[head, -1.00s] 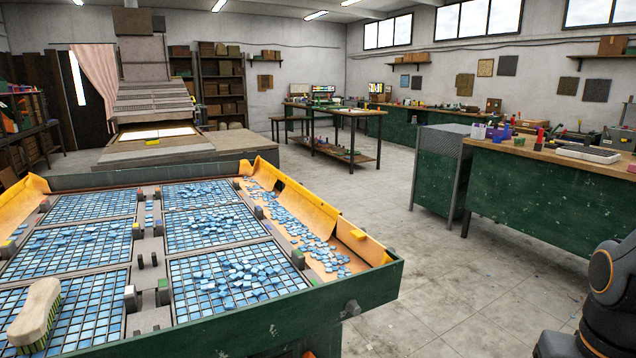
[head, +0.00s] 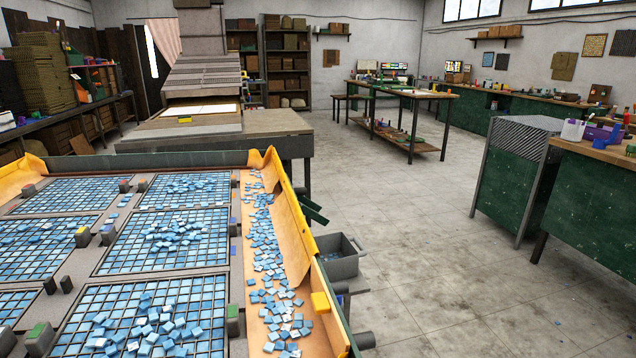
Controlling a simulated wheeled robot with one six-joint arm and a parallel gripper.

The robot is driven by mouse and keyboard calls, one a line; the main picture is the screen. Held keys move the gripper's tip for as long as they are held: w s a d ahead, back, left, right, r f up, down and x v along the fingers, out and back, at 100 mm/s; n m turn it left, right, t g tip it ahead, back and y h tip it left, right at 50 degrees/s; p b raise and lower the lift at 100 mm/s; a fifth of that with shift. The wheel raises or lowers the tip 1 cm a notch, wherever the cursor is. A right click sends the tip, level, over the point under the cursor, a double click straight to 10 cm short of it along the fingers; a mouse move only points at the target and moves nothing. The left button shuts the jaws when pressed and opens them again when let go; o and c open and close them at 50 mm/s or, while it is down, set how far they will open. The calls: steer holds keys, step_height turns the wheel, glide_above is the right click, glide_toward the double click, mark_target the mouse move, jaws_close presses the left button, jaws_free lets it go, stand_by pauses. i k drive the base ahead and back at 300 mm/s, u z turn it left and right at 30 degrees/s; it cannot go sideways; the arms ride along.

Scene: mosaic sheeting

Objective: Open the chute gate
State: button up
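A green table (head: 240,155) with a sorting tray fills the lower left of the head view. A yellow-orange trough (head: 300,235) runs along its right side, with loose blue tiles (head: 268,265) lying in it. A dark green flap or chute (head: 313,210) juts from the table's right side near the trough's far end, above a grey bin (head: 343,268). I cannot tell for sure which part is the chute gate, or whether it is open. A yellow block (head: 320,302) sits on the trough's right wall. My gripper is not in view.
Grid panels with blue tiles (head: 170,237) cover the table. A machine with a sloped hood (head: 205,85) stands behind it. Open floor (head: 420,240) lies to the right, up to a grey-green cabinet (head: 515,180) and a workbench (head: 595,215).

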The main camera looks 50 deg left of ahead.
mark_target(302, 191)
steer(key=u, duration=0.3)
steer(key=i, duration=0.75)
steer(key=u, duration=1.35)
steer(key=i, duration=0.7)
steer(key=u, duration=0.6)
steer(key=i, duration=0.45)
steer(key=z, duration=0.05)
